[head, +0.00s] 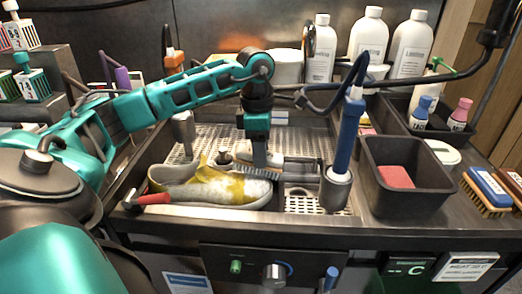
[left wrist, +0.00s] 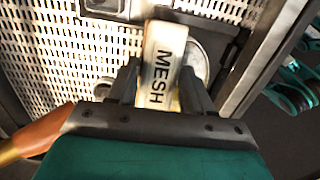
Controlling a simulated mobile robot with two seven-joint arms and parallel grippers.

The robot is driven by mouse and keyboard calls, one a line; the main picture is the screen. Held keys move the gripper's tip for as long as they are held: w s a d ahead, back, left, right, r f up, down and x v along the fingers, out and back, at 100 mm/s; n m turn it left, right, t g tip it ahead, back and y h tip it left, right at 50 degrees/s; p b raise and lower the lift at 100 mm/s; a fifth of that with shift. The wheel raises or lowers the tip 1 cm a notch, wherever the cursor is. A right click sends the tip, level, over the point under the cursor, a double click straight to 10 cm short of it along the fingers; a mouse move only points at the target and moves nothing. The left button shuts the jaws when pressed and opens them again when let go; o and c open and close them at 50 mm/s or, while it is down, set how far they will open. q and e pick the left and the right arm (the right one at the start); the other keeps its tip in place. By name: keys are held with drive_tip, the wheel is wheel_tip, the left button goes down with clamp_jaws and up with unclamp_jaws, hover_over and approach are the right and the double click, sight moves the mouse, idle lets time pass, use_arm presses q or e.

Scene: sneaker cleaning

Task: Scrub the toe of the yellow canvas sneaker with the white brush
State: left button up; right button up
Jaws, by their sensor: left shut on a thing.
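The yellow canvas sneaker (head: 205,188) lies on its sole along the front of the sink tray, its pale, whitish toe end to the right. My left gripper (head: 261,158) hangs from above over the toe end and is shut on the white brush (head: 288,160). The brush's bristles face down at the toe; I cannot tell whether they touch it. In the left wrist view the brush (left wrist: 162,62) shows a pale back marked "MESH" between both fingers. The sneaker is not clearly visible there. My right gripper is not in view.
A blue-handled tool (head: 348,130) stands in a grey cup right of the toe. A black bin (head: 405,200) holds a red sponge (head: 396,177). White bottles (head: 369,38) line the back. A red-handled tool (head: 150,198) lies at the sneaker's left. A blue brush (head: 487,187) lies far right.

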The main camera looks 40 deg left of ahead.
use_arm(q)
drive_tip(key=shift+s+d+f, duration=0.2)
drive_tip(key=shift+s+d, duration=0.6)
drive_tip(key=shift+s, duration=0.05)
drive_tip(key=shift+s+d+f, duration=0.15)
drive_tip(key=shift+s+d, duration=0.65)
drive_tip(key=shift+c, duration=0.3)
drive_tip(key=shift+s+d+r, duration=0.15)
drive_tip(key=shift+s+d, duration=1.1)
drive_tip(key=shift+d, duration=0.05)
drive_tip(key=shift+c, duration=0.5)
drive_tip(key=shift+r, duration=0.1)
wheel_tip(320, 180, up, 6)
drive_tip(key=w+d+p, duration=0.1)
drive_tip(key=p, duration=0.3)
drive_tip(key=shift+w+p, duration=0.15)
drive_tip(key=shift+p, duration=0.15)
drive_tip(key=r, duration=0.1)
drive_tip(key=r+p, duration=0.1)
drive_tip(key=p, duration=0.1)
drive_tip(key=shift+w+d+r, duration=0.25)
drive_tip(key=shift+r, duration=0.15)
